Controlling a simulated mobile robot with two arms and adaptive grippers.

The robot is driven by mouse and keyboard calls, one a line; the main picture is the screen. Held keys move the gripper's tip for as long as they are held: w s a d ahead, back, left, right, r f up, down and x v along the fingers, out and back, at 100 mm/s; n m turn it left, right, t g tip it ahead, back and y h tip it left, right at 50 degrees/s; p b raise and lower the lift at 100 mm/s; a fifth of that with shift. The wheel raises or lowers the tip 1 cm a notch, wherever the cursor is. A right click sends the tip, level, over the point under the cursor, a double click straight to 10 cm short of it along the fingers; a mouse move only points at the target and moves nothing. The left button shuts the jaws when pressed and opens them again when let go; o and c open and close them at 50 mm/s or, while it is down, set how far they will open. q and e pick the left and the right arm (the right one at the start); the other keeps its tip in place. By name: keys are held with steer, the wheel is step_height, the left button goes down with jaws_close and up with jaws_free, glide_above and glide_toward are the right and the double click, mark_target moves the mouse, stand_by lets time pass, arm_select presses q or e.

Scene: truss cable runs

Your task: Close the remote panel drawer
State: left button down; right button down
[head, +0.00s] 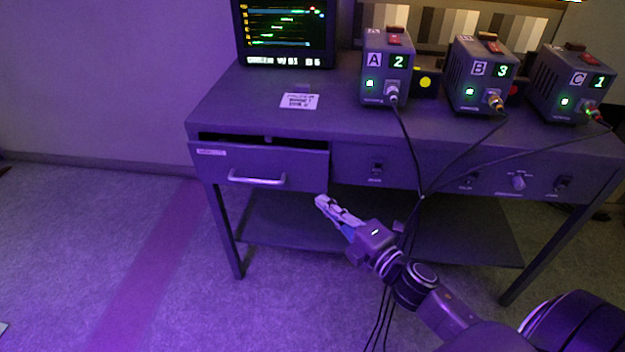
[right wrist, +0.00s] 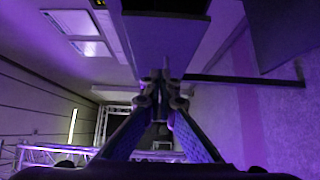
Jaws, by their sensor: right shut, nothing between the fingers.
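The remote panel drawer (head: 262,165) is in the left part of the desk front in the head view. It stands partly open, with a dark gap above its front panel. Its silver bar handle (head: 257,181) is on the front. My right gripper (head: 322,203) is shut and empty. In the head view it appears just below and right of the drawer's lower right corner, apart from the handle. The right wrist view shows its fingers (right wrist: 160,95) together, with a dark box-like shape above them. My left gripper is not in view.
On the desk (head: 330,100) stand a monitor (head: 287,30) and boxes marked A (head: 387,68), B (head: 481,75) and C (head: 572,85). Their cables hang down the desk front and pass near my right arm. A lower shelf (head: 290,222) lies beneath.

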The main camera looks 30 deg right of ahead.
mark_target(323, 172)
steer(key=w, duration=0.7)
steer(key=shift+w+d, duration=0.25)
steer(key=shift+w, duration=0.15)
steer(key=shift+w+d, duration=0.35)
steer(key=shift+w, duration=0.15)
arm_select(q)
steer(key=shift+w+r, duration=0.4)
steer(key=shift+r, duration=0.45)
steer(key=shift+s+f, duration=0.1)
arm_select(e)
steer(key=shift+w+d, duration=0.1)
steer(key=w+d, duration=0.2)
steer(key=w, duration=0.1)
steer(key=shift+w+d+b, duration=0.25)
steer(key=shift+b, duration=0.15)
steer(key=shift+d+r, duration=0.1)
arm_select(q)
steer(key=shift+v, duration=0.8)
arm_select(e)
steer(key=shift+r, duration=0.1)
